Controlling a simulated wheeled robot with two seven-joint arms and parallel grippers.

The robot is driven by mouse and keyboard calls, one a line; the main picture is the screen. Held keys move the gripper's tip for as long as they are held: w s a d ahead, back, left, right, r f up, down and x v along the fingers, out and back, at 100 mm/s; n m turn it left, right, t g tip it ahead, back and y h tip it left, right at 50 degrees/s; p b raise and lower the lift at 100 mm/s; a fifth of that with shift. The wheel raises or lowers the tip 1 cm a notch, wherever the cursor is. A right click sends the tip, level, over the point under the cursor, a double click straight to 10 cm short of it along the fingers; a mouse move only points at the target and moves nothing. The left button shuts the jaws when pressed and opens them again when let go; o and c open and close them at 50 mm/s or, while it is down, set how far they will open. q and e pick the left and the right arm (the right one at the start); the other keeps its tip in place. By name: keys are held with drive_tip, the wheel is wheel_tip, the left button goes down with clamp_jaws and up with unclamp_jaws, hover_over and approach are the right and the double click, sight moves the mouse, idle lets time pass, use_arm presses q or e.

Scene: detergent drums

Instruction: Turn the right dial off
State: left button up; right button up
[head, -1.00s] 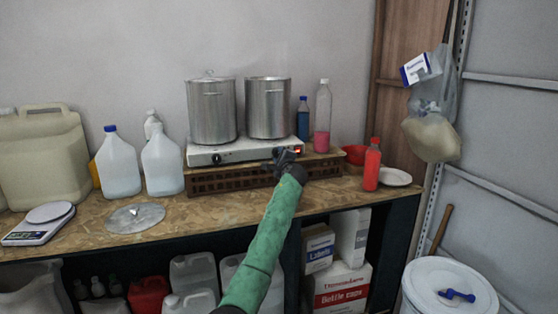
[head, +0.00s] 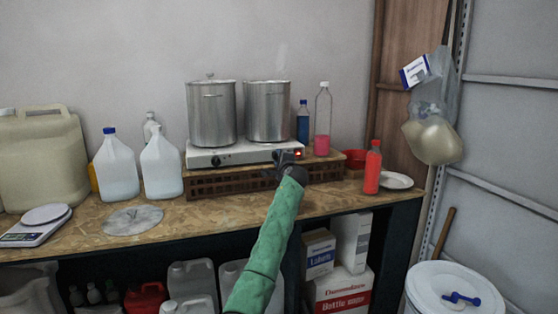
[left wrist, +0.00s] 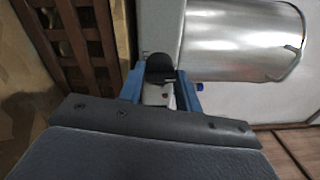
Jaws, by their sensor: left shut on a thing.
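A white hot plate (head: 235,153) stands on a brown slatted crate (head: 225,186) on the bench, with two steel pots on it. Its left dial (head: 216,161) shows on the front panel. A red light (head: 298,153) glows at the panel's right end. My left gripper (head: 284,158) is at the right part of the panel and hides the right dial in the head view. In the left wrist view, the black right dial (left wrist: 160,67) sits between the blue fingers of the left gripper (left wrist: 162,86), which is shut on it. My right gripper is not in view.
The left pot (head: 211,115) and right pot (head: 268,112) stand close behind the panel. A clear bottle with pink liquid (head: 323,135), a red bowl (head: 355,159) and a red bottle (head: 372,170) stand to the right. White jugs (head: 117,170) stand to the left.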

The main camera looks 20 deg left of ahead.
use_arm(q)
drive_tip(key=o, duration=0.8)
drive_tip(key=shift+f, duration=0.3)
drive_tip(key=shift+o, duration=0.8)
drive_tip(key=shift+r, duration=0.15)
drive_tip(key=b+v, duration=0.1)
drive_tip(key=v, duration=0.6)
drive_tip(key=shift+s+d, duration=0.2)
drive_tip(key=shift+s, duration=0.15)
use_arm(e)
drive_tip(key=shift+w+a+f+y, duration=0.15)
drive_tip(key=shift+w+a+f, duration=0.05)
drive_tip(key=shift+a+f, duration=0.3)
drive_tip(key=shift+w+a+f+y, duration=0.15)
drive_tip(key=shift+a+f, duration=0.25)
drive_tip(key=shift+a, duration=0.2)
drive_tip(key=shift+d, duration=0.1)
